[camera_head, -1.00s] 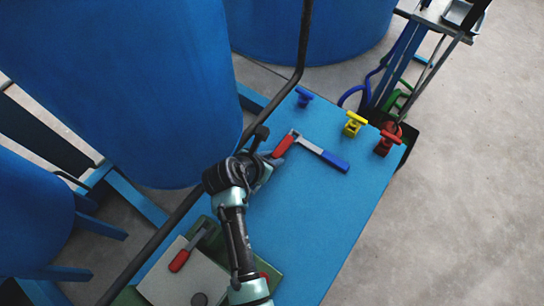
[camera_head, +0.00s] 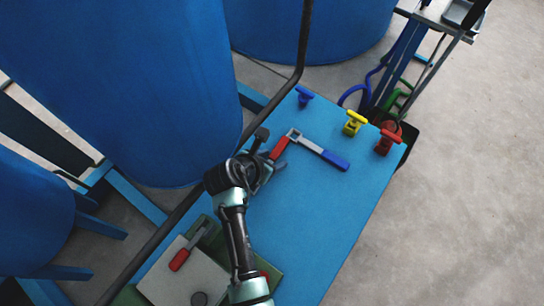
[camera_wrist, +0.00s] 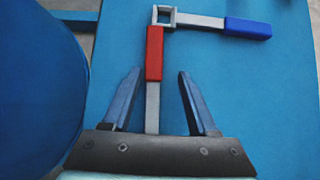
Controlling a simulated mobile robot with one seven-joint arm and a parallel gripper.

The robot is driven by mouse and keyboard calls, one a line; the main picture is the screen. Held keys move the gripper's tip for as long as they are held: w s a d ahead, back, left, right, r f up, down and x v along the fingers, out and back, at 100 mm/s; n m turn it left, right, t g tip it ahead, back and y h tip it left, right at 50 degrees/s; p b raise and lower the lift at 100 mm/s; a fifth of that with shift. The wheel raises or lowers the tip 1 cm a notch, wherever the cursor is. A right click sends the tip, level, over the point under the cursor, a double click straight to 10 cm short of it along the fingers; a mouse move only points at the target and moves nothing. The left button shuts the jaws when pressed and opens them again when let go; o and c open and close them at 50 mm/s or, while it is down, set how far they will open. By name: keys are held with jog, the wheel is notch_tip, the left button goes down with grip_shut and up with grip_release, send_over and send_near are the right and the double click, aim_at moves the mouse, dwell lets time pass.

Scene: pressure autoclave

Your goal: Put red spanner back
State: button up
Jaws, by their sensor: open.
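A red-gripped spanner (camera_wrist: 154,52) with a grey shaft lies on the blue tabletop in the wrist view. Its far end meets the square grey head of a blue-handled spanner (camera_wrist: 248,28), forming an L; I cannot tell whether they are joined. The head view shows the red grip (camera_head: 279,147) and the blue handle (camera_head: 335,160). My gripper (camera_wrist: 159,74) is open, with one finger on each side of the grey shaft and the fingertips level with the lower red grip. In the head view my gripper (camera_head: 270,164) partly hides the shaft.
Another red-handled tool (camera_head: 179,260) lies on a grey plate (camera_head: 200,280) at the near left. Blue (camera_head: 304,97), yellow (camera_head: 354,123) and red (camera_head: 388,138) valve handles stand along the far edge. A dark rail (camera_head: 290,88) and a large blue tank (camera_head: 130,90) border the left.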

jog(key=shift+r, duration=0.25)
jog(key=p+v, duration=0.3)
jog(key=v, duration=1)
jog(key=w+r+m+t+y, duration=0.1)
jog(key=w+r+m+t, duration=0.3)
jog(key=r, duration=0.6)
jog(key=w+r+m+t+y, duration=0.15)
jog(key=w+r+m, duration=0.35)
jog(key=r, duration=0.5)
jog(key=w+r+m+t+y, duration=0.1)
jog(key=w+r+m+t, duration=0.35)
jog(key=r, duration=0.65)
jog(key=s+d+r+m+t, duration=0.1)
jog(key=s+r+m+t, duration=0.2)
jog(key=r, duration=0.7)
jog(key=s+d+r+m+t, duration=0.2)
jog(key=s+r+m+t, duration=0.2)
jog(key=r, duration=0.7)
jog(key=s+d+r+m+t+y, duration=0.1)
jog(key=s+r+m+t, duration=0.3)
jog(key=s+r+m, duration=0.3)
notch_tip(320, 180, up, 4)
jog(key=shift+s+d+r+m, duration=0.1)
jog(key=shift+s+d+m, duration=0.15)
jog(key=shift+m, duration=0.4)
